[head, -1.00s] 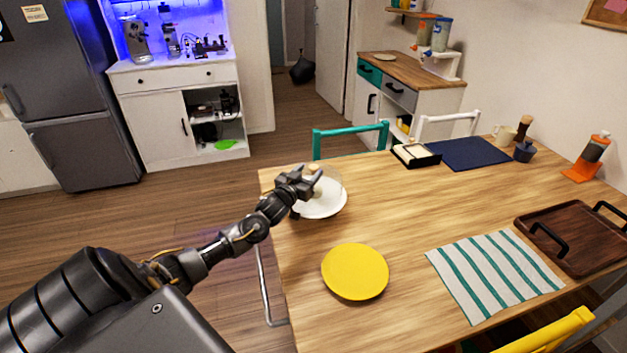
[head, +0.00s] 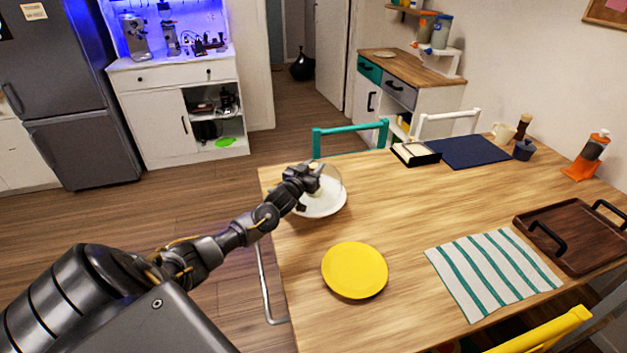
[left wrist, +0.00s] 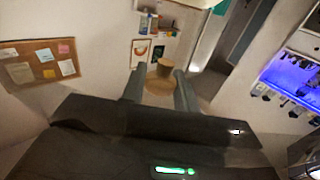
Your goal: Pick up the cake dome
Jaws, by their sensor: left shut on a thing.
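The cake dome (head: 335,179) is clear and hard to make out, over a white plate (head: 322,209) at the table's far left corner. Its light wooden knob (left wrist: 164,70) shows between the two fingers in the left wrist view. My left gripper (head: 314,174) is shut on that knob, from the left side. The gripper hides part of the dome and the plate's back left. I cannot tell whether the dome's rim touches the plate. My right gripper is not in view.
A yellow plate (head: 355,270) lies nearer on the wooden table (head: 410,215). A striped cloth (head: 493,274) and a dark wooden tray (head: 575,240) lie to the right. A teal chair (head: 350,138) stands behind the table. The table's middle is clear.

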